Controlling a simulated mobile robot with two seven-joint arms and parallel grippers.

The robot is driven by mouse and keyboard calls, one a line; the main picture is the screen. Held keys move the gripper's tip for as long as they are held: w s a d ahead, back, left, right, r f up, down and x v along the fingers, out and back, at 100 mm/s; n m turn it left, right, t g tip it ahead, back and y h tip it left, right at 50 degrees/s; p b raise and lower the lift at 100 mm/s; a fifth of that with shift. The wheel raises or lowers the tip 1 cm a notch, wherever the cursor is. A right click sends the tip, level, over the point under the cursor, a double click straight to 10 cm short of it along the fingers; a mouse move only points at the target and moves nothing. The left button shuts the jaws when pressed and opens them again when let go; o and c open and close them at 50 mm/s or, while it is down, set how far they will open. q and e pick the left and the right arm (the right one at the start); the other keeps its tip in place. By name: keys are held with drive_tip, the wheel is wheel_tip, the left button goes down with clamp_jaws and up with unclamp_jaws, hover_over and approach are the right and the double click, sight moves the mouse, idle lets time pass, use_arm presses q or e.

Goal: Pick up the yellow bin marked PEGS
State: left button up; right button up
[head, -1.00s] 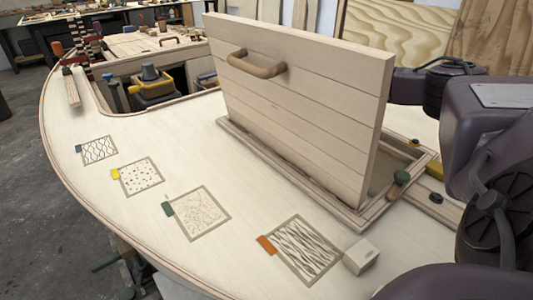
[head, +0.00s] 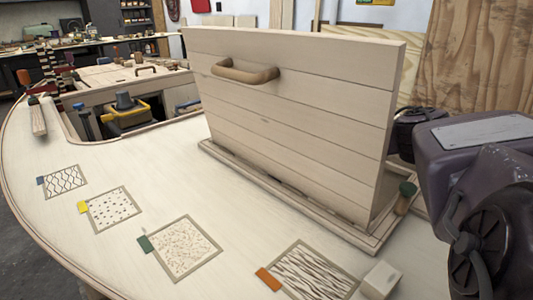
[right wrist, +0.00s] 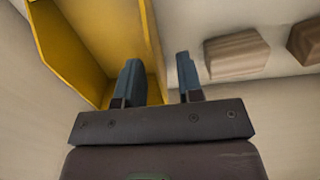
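A yellow bin (right wrist: 85,45) shows at the upper left of the right wrist view, with its open inside and walls visible. No PEGS marking can be read on it. My right gripper (right wrist: 160,82) is open, one finger on each side of the line of the bin's right wall (right wrist: 152,35). I cannot tell whether the fingers touch it. In the head view, the upright plank hatch lid (head: 290,120) with a wooden handle (head: 244,72) hides the right gripper and this bin. My left gripper is not in view.
Two wooden blocks (right wrist: 237,53) sit right of the bin in the right wrist view. In the head view, a yellow-rimmed container (head: 127,116) stands in the far opening. Patterned squares (head: 180,247) and a small pale block (head: 381,279) lie on the deck. A green-topped peg (head: 405,196) stands by the lid.

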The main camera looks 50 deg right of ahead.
drive_tip(key=f+b, duration=0.1)
drive_tip(key=f, duration=0.3)
drive_tip(key=shift+w+f, duration=0.2)
drive_tip(key=shift+r, duration=0.1)
clamp_jaws()
